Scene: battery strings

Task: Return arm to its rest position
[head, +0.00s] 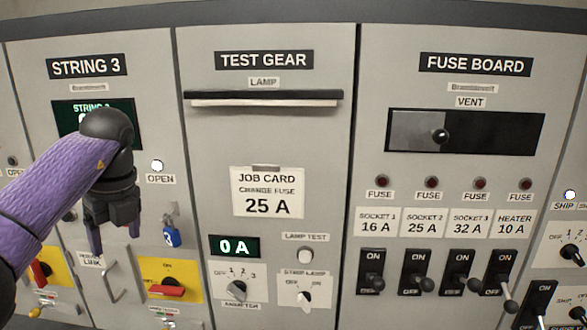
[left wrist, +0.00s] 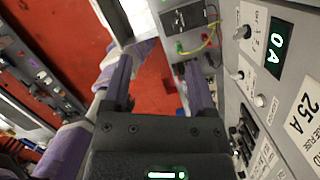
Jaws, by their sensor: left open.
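My left arm comes in from the left in the head view, with a purple sleeve and a black wrist. My left gripper (head: 114,238) hangs in front of the STRING 3 panel, fingers pointing down, open and empty. It covers part of the STRING 3 display (head: 70,118). In the left wrist view the two purple fingers of the left gripper (left wrist: 160,85) stand apart with nothing between them. My right gripper is not in the head view.
The TEST GEAR panel holds a job card (head: 267,193) reading 25 A and a 0 A display (head: 234,246). A blue padlock (head: 171,237) hangs beside the gripper, above a red-handled yellow switch (head: 170,279). The FUSE BOARD has several black switches (head: 415,272). A red floor (left wrist: 155,88) shows below.

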